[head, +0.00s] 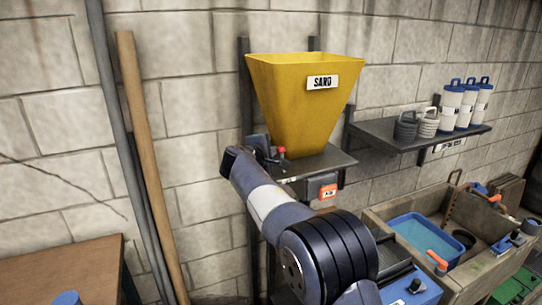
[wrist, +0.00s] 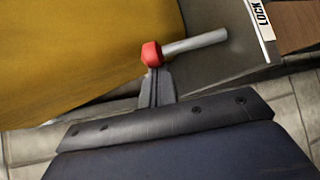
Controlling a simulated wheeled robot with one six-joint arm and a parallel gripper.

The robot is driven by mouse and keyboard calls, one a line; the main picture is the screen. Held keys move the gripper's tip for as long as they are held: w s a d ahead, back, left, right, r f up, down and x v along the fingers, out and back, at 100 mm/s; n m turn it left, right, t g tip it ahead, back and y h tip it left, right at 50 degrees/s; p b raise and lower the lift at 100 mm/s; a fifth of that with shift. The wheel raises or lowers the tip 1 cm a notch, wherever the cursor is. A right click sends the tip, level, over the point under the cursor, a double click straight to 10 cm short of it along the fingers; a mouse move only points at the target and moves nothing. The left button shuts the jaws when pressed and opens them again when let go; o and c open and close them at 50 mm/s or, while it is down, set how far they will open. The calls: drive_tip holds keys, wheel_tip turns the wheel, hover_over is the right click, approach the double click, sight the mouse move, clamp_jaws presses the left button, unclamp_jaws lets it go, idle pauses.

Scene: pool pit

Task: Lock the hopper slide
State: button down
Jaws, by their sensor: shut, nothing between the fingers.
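The yellow hopper (head: 300,95) with a "SAND" label stands on a dark metal wall shelf (head: 330,160). A red knob (head: 281,150) shows at its base. In the wrist view the red knob (wrist: 151,54) sits on the end of a pale rod (wrist: 197,43) that runs right. A "LOCK" label (wrist: 263,20) lies right of the rod. My gripper (head: 268,153) is at the left of the knob in the head view. In the wrist view its shut fingers (wrist: 155,85) are right at the knob; I cannot tell whether they touch it.
A wooden pole (head: 146,150) and a grey pipe lean on the wall at left. A side shelf (head: 385,130) holds weights and canisters. Below right is a wooden bench (head: 388,205) with a blue basin (head: 395,220).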

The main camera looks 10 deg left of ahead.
sight(281, 151)
drive_tip(key=shift+s+d+m+t+b, duration=0.2)
drive_tip(key=shift+m+t+b, duration=0.1)
drive_tip(key=shift+b, duration=1.1)
drive_tip(key=shift+s+f+b, duration=0.1)
drive_tip(key=shift+b, duration=0.8)
drive_tip(key=b, duration=0.2)
drive_tip(key=t+b, duration=0.1)
drive_tip(key=b, duration=0.1)
drive_tip(key=shift+s+d+m, duration=0.25)
drive_tip(key=shift+m, duration=0.15)
drive_tip(key=s+m+t+b, duration=0.1)
drive_tip(key=b, duration=0.5)
drive_tip(key=s+d+m+t+b, duration=0.1)
drive_tip(key=b, duration=0.5)
drive_tip(key=shift+d+m+t+b, duration=0.25)
drive_tip(key=shift+m+t+b, duration=0.05)
drive_tip(key=shift+t, duration=0.1)
drive_tip(key=s+m+t+b, duration=0.1)
drive_tip(key=b, duration=0.3)
drive_tip(key=shift+d+m, duration=0.3)
drive_tip(key=shift+d, duration=0.05)
drive_tip(key=shift+r, duration=0.5)
drive_tip(key=b+v, duration=0.2)
drive_tip(key=v, duration=0.8)
drive_tip(key=shift+s+a+f+b, duration=0.15)
drive_tip(key=shift+s+f+b, duration=0.15)
drive_tip(key=shift+f, duration=0.05)
drive_tip(key=shift+w, duration=0.1)
